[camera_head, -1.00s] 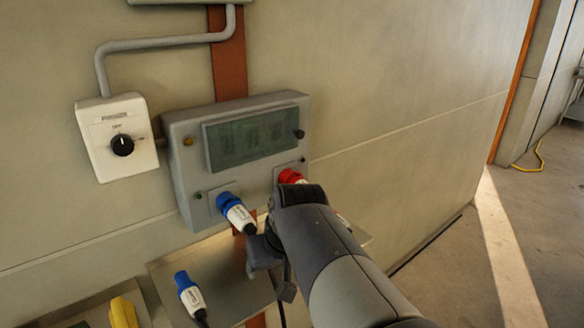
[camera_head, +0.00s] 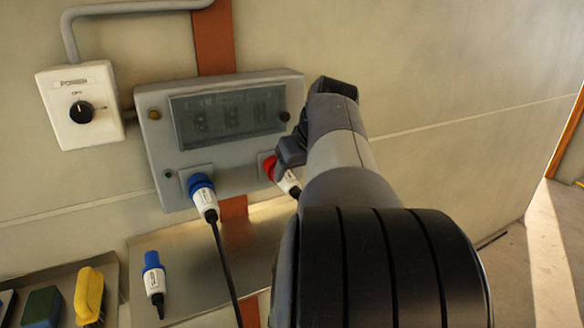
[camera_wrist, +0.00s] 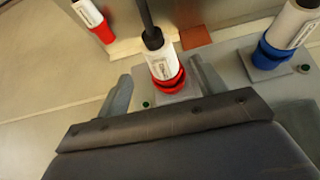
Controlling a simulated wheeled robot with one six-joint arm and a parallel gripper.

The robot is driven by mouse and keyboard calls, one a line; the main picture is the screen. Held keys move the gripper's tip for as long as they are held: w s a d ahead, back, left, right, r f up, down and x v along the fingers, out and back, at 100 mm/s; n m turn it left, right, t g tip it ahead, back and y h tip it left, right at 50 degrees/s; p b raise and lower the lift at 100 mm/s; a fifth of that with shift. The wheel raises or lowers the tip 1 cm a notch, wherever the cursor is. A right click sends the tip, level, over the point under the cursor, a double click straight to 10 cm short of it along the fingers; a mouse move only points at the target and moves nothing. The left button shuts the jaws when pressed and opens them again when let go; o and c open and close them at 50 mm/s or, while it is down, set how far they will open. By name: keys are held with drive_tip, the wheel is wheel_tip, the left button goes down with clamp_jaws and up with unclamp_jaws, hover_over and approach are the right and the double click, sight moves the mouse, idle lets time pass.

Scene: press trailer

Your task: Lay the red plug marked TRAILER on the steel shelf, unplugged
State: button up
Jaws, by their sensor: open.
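A red plug with a white body (camera_head: 289,184) sits in the right socket of the grey panel box, its cable hanging down. In the wrist view this plug (camera_wrist: 166,72) is between the two fingers of my open gripper (camera_wrist: 160,67), with visible room on both sides. In the head view my gripper (camera_head: 291,150) is at this plug and partly covers it. A second red and white plug (camera_wrist: 95,22) lies on the steel shelf (camera_head: 190,250), seen only in the wrist view. I cannot read TRAILER on either label.
A blue plug (camera_head: 203,192) is in the left socket. Another blue plug (camera_head: 153,275) lies on the shelf. A white switch box (camera_head: 80,105) is on the wall. A tray at lower left holds a yellow item (camera_head: 89,294) and a green item (camera_head: 41,307).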

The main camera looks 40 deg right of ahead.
sight(291, 180)
drive_tip(key=shift+b+x, duration=1.45)
drive_tip(key=shift+x, duration=2.25)
drive_tip(key=c, duration=1.2)
